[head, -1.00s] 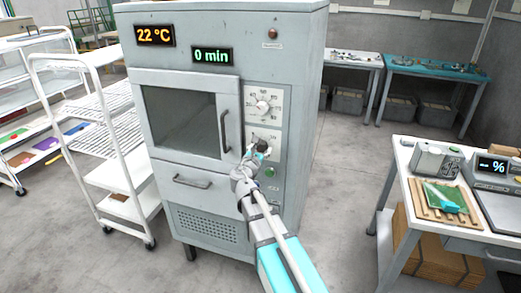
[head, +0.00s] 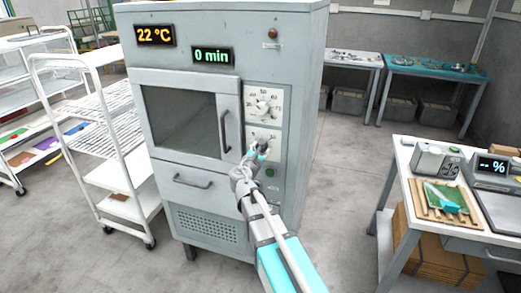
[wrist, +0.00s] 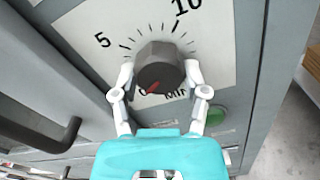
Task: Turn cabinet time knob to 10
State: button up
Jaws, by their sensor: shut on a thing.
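The grey cabinet (head: 185,120) stands in the middle of the head view. Its time display (head: 212,56) reads 0 min. The time knob (wrist: 160,66) is dark grey with a red pointer mark aimed at the lower left, near the 0, in the wrist view. The 5 and 10 marks show on the dial plate above it. My gripper (wrist: 160,78) has its two white fingers on either side of the knob, shut on it. In the head view my gripper (head: 259,148) mostly hides the knob.
The temperature knob (head: 262,107) sits above on the same panel, and its display (head: 155,35) reads 22 °C. A green button (wrist: 215,116) is just below the time dial. The door handle (head: 225,131) is to the left. A white rack (head: 100,130) stands left.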

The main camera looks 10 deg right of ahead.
jog(key=m, duration=0.5)
jog(key=shift+a, duration=0.1)
jog(key=m, duration=0.4)
jog(key=shift+w+r+m, duration=0.1)
jog(key=shift+m, duration=0.3)
jog(key=m, duration=0.4)
jog(key=shift+r+m, duration=0.1)
jog(key=shift+m, duration=0.2)
jog(key=m, duration=0.4)
jog(key=shift+m, duration=0.3)
jog(key=m, duration=0.7)
jog(key=shift+r+p, duration=0.1)
jog(key=shift+p, duration=0.2)
jog(key=m, duration=0.7)
jog(key=shift+d, duration=0.2)
